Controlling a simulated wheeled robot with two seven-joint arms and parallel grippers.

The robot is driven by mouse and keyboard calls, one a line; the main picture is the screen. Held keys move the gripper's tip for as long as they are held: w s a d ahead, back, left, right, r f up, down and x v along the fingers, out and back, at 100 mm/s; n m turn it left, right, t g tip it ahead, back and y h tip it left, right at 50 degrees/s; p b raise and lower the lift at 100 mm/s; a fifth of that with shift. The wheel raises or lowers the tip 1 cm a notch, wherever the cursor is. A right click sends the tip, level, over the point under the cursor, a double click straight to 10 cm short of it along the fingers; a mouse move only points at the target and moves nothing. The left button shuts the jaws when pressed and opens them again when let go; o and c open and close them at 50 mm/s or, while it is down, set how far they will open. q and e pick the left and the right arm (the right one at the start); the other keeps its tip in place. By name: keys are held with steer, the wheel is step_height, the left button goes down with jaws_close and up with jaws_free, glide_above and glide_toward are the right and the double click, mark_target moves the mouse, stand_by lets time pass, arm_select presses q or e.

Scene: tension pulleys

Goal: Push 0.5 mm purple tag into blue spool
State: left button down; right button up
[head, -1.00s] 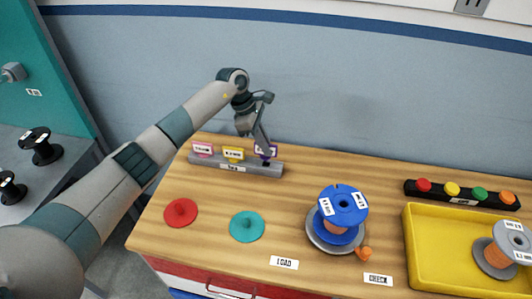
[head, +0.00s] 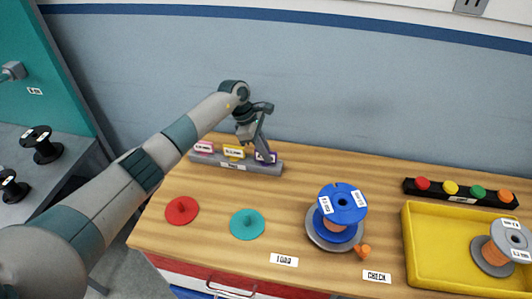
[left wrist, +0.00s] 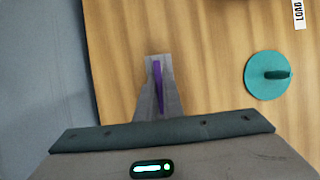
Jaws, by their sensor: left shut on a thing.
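The purple tag (head: 267,157) stands at the right end of the grey tag rack (head: 235,166). My left gripper (head: 266,155) reaches down over it from above and is shut on it. In the left wrist view the purple tag (left wrist: 158,80) shows edge-on between the fingers. The tag's print is too small to read, and the fingers cover part of it. The blue spool (head: 342,205) stands upright on a round grey base (head: 322,238) right of the middle, with copper-coloured wire and white labels. My right gripper is not in view.
Pink (head: 203,147) and yellow (head: 234,152) tags stand in the rack. Red (head: 181,211) and teal (head: 246,224) discs with knobs lie in front. A yellow tray (head: 440,250) with a grey spool (head: 506,243) and a black strip of coloured caps (head: 460,192) are at right.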

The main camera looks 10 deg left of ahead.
arm_select(q)
steer(key=c, duration=1.9)
jaws_free()
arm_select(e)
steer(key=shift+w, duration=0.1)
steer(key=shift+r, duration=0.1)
